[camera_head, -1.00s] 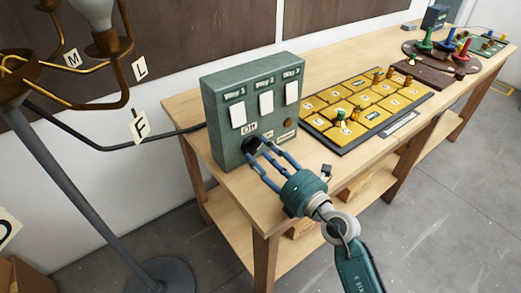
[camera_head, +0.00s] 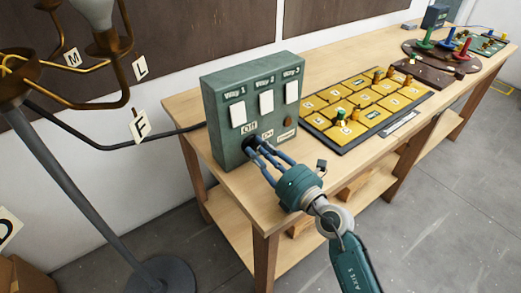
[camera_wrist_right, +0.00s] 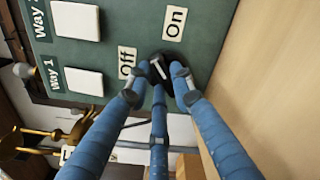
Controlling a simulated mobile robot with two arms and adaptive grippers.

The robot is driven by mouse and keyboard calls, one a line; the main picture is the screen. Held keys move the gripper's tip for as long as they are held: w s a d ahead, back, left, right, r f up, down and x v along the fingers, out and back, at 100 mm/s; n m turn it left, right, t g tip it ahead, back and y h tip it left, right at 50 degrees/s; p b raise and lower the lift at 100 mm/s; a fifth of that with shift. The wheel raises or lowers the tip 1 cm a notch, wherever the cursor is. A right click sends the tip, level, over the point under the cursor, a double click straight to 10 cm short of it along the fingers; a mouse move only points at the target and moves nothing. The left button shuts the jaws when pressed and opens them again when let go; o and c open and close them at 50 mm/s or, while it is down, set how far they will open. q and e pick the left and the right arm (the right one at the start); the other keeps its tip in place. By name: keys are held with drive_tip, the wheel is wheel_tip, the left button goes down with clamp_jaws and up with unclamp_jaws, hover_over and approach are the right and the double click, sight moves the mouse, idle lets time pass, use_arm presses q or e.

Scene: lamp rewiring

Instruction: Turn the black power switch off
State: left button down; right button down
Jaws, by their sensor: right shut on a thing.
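The black power switch (camera_wrist_right: 157,68) is a round knob low on the front of a green control box (camera_head: 213,105). In the right wrist view it sits between the Off label (camera_wrist_right: 127,62) and the On label (camera_wrist_right: 174,24), with a pale line across it. In the head view the knob (camera_head: 250,142) is partly hidden by fingers. My right gripper (camera_head: 257,147) has its blue fingers closed around the knob; the fingertips (camera_wrist_right: 157,84) also show in the right wrist view. My left gripper is not in view.
The box stands on a wooden workbench (camera_head: 225,190). A black tray of yellow tiles (camera_head: 345,150) lies right of it. A brass lamp (camera_head: 100,50) on a dark stand is at left, with a cable running to the box. Bare floor lies in front.

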drive_tip(key=shift+n+p, duration=0.5)
drive_tip(key=shift+n, duration=0.6)
drive_tip(key=n, duration=0.2)
drive_tip(key=shift+s+a+n+p, duration=0.1)
drive_tip(key=shift+a+n+p, duration=0.05)
drive_tip(key=shift+n+p, duration=0.2)
drive_tip(key=n, duration=0.2)
drive_tip(key=n+p, duration=0.1)
drive_tip(key=n, duration=0.2)
drive_tip(key=shift+s+a+f, duration=0.1)
drive_tip(key=shift+a+f, duration=0.05)
drive_tip(key=shift+n, duration=0.35)
drive_tip(key=c, duration=1.5)
unclamp_jaws()
drive_tip(key=shift+s, duration=0.1)
